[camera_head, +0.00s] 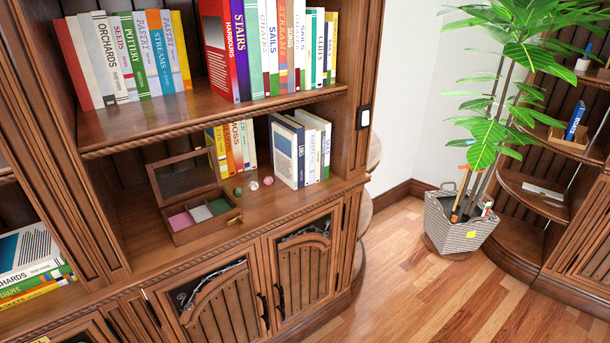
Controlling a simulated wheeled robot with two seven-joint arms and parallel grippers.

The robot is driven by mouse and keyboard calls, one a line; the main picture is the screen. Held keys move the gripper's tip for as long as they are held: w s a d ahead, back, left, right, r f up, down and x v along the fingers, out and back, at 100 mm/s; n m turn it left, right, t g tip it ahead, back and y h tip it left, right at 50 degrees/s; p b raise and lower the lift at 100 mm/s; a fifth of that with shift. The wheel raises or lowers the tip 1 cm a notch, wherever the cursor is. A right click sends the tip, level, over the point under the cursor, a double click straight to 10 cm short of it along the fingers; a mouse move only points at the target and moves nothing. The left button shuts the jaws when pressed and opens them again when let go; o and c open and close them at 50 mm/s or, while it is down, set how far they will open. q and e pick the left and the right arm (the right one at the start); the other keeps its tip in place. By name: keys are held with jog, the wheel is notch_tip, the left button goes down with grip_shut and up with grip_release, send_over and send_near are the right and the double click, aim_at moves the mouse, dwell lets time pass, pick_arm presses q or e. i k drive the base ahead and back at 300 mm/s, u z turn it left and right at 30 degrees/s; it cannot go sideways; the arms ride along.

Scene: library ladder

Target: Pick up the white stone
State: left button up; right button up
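Several small round stones lie on the bookcase's lower shelf, right of an open wooden box. The middle one, a pale stone (253,186), looks most like the white stone. A greenish stone (238,191) lies to its left and a reddish-pink stone (268,180) to its right. They are small, so their exact colours are hard to tell. The wooden box (208,228) has its lid raised and shows pink, white and green compartments. Neither of my grippers is in view.
Upright books (300,150) stand right of the stones, with more books behind. The upper shelf (190,115) overhangs this shelf. Cabinet doors (302,262) are below. A potted plant (458,220) stands at the right; the wood floor (420,290) between is clear.

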aim_at(254, 186)
jog(key=z, duration=0.1)
jog(key=i, duration=0.9)
jog(key=u, duration=0.35)
